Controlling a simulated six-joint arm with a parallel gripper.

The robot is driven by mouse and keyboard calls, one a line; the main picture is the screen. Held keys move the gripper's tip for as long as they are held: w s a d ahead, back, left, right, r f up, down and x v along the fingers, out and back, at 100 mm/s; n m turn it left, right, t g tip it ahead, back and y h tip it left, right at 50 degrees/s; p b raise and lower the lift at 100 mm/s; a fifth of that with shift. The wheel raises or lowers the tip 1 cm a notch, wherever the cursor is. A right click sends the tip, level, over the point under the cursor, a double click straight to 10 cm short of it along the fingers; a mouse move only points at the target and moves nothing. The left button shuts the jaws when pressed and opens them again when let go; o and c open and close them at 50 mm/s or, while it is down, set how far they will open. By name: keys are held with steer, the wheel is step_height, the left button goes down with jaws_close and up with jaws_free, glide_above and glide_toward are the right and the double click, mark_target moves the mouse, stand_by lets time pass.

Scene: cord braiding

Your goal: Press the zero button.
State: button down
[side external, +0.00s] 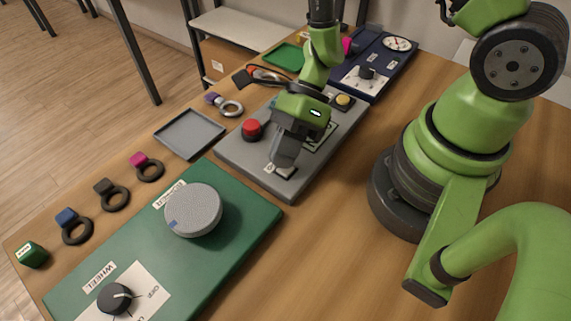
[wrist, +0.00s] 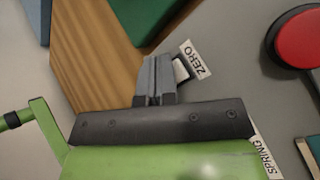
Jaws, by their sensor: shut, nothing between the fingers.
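The ZERO label (wrist: 195,60) is on the grey panel (side external: 235,159), at its near corner in the side view. A small pale piece (wrist: 181,70) shows between the label and my fingers in the wrist view; it may be part of the zero button, which is mostly hidden. My gripper (side external: 281,168) is shut and empty, with its fingers pointing down at this corner. Its closed fingertips (wrist: 154,62) are right beside the label in the wrist view. I cannot tell whether they touch the button.
A red button (side external: 252,129) and a yellow button (side external: 344,100) stand on the same panel. A green panel (side external: 240,248) with a large grey wheel (side external: 193,210) is nearer. A grey tray (side external: 188,134) lies left. A blue panel (side external: 398,72) is behind. Bare wood (side external: 325,235) lies right.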

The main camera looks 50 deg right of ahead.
steer(key=shift+f, duration=0.35)
stand_by(0.3)
steer(key=shift+r, duration=0.8)
steer(key=shift+r, duration=2.5)
